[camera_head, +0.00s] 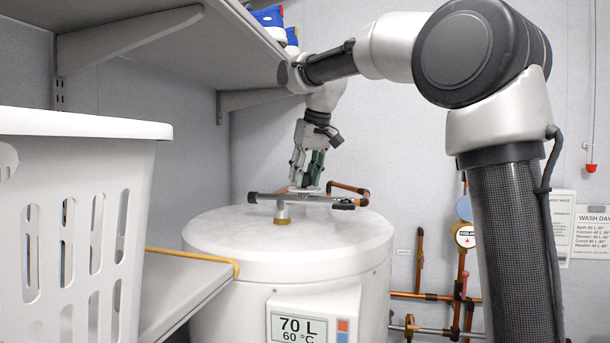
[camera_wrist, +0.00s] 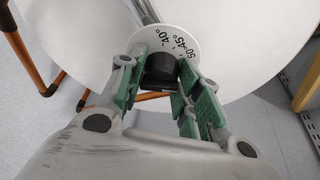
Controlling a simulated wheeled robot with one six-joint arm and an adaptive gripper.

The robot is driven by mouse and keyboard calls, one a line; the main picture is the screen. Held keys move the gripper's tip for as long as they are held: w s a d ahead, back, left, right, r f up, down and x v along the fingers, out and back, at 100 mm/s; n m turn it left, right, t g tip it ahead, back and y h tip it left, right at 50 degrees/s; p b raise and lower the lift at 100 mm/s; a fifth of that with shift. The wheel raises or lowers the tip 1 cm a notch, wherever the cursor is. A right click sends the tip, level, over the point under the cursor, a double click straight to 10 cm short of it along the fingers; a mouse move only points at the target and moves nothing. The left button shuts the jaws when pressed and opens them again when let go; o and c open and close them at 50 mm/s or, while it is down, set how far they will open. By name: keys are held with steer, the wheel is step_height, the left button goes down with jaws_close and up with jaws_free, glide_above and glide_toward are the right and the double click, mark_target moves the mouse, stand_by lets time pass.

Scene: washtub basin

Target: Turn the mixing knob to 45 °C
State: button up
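The mixing knob (camera_wrist: 160,70) is a dark, round knob on a white dial (camera_wrist: 207,58) in the wrist view. The dial shows the marks 40°, 45° and 50° on the side beyond the knob. I cannot make out a pointer on the knob. My gripper (camera_wrist: 163,78) has its green-padded fingers on either side of the knob, with the tips close to its sides. Whether they touch it, I cannot tell. In the head view my gripper (camera_head: 307,182) points down over the pipework on top of the tank; the knob cannot be made out there.
The white tank (camera_head: 290,250) carries a panel (camera_head: 300,328) reading 70 L, 60 °C. Pipework (camera_head: 300,199) crosses its top. A white basket (camera_head: 75,220) and shelf (camera_head: 185,290) are at left, with another shelf (camera_head: 150,45) overhead. Copper pipes (camera_head: 435,297) run along the wall at right.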

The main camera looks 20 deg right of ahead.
steer(key=shift+n, duration=0.3)
steer(key=shift+c, duration=0.2)
steer(key=n+y, duration=0.1)
steer(key=n, duration=0.1)
steer(key=n+g+y, duration=0.1)
steer(key=n, duration=0.2)
steer(key=shift+w+d+n, duration=0.1)
steer(key=shift+d+n, duration=0.05)
steer(key=shift+n, duration=0.15)
steer(key=n+g, duration=0.1)
steer(key=n, duration=0.1)
steer(key=n+y, duration=0.1)
steer(key=n, duration=0.2)
steer(key=shift+w+g, duration=0.1)
steer(key=shift+g, duration=0.3)
steer(key=shift+n, duration=0.4)
steer(key=o, duration=1)
steer(key=v, duration=1.2)
steer(key=shift+w+d, duration=0.1)
